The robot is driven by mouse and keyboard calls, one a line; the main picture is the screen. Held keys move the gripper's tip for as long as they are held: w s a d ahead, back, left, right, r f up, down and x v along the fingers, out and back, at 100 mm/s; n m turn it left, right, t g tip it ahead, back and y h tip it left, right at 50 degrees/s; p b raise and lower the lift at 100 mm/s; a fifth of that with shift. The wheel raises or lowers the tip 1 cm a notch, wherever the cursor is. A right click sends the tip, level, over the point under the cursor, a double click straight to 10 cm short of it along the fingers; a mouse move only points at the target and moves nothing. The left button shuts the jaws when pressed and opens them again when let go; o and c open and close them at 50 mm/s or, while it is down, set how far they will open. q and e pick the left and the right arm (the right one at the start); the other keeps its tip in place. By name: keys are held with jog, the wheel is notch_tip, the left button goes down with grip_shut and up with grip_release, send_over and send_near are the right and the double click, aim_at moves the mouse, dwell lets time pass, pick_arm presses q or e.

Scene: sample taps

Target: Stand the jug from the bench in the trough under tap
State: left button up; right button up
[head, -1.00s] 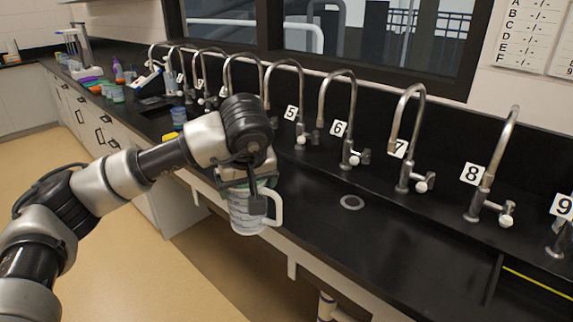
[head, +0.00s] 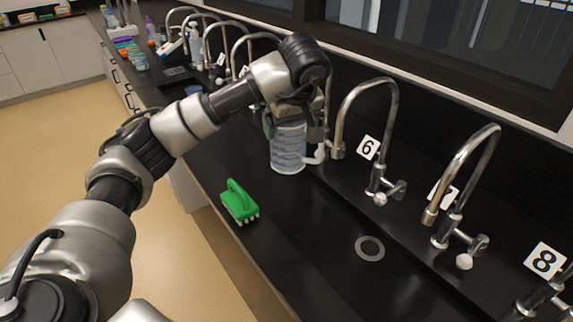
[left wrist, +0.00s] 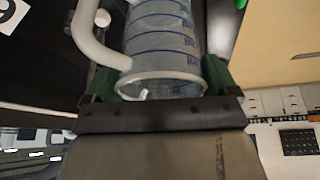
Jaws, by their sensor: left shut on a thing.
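A clear jug (head: 288,152) with blue markings and a white handle hangs upright in my left gripper (head: 292,122). The gripper's green-padded fingers are shut on it from both sides near its top. In the left wrist view the jug (left wrist: 162,40) fills the space between the fingers (left wrist: 158,82), its handle to the left. In the head view the jug is over the black trough (head: 310,255), left of tap 6 (head: 385,130). I cannot tell whether its base touches the surface. The tap behind my gripper is mostly hidden. My right gripper is not in view.
A green brush (head: 239,203) lies near the front edge, left of and nearer than the jug. A drain (head: 370,248) is in the black surface. A tap (head: 468,165) with a mostly hidden label and the tap labelled 8 (head: 544,261) stand to the right.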

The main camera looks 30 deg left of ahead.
aim_at(288, 151)
pick_arm(q)
jog(key=f, duration=0.4)
jog(key=f+p, duration=0.1)
jog(key=f, duration=0.1)
jog(key=shift+s+f, duration=0.35)
jog(key=shift+s, duration=0.05)
notch_tip(288, 151, down, 6)
jog(key=shift+w+r+p, duration=0.1)
jog(key=shift+w+p, duration=0.05)
jog(key=shift+p, duration=0.2)
jog(key=w+a+p, duration=0.1)
jog(key=w+a, duration=0.1)
jog(key=a, duration=0.1)
jog(key=shift+w, duration=0.3)
jog(key=w+a, duration=0.1)
jog(key=w+a+f+p, duration=0.1)
jog(key=a, duration=0.1)
jog(key=shift+w+a+f, duration=0.1)
jog(key=shift+w, duration=0.25)
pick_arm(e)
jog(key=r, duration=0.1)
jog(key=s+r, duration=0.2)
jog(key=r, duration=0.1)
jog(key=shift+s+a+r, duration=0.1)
